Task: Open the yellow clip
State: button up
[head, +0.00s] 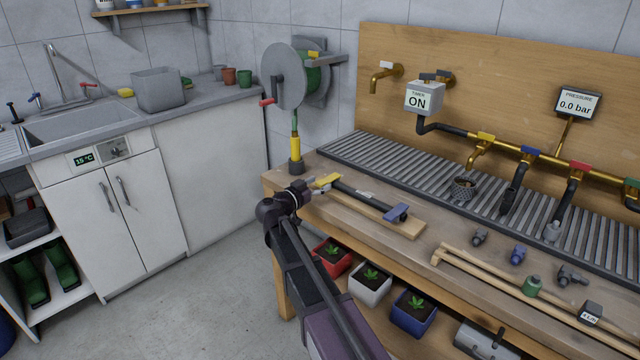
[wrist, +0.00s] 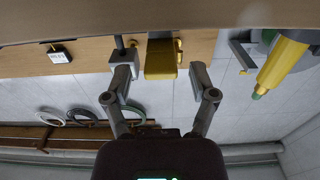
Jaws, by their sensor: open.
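The yellow clip (head: 326,181) sits at the left end of a wooden board (head: 400,226) on the bench, by a dark hose piece (head: 355,194). My gripper (head: 304,189) is just left of the clip at the bench's left edge. In the wrist view the gripper (wrist: 161,72) is open, with one finger on each side of the yellow clip (wrist: 162,57). A gap shows on both sides, so the fingers do not look closed on it. Depth between fingertips and clip is hard to judge.
A blue clip (head: 397,212) is at the board's right end. A hose reel (head: 287,76) with a yellow and green hose end (head: 295,148) stands close behind my gripper. Fittings and a wooden frame (head: 520,291) lie to the right. Potted plants (head: 370,285) sit below the bench.

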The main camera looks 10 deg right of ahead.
jog(key=shift+w+d, duration=0.3)
jog(key=shift+d, duration=0.15)
grip_shut()
jog(key=shift+d, duration=0.1)
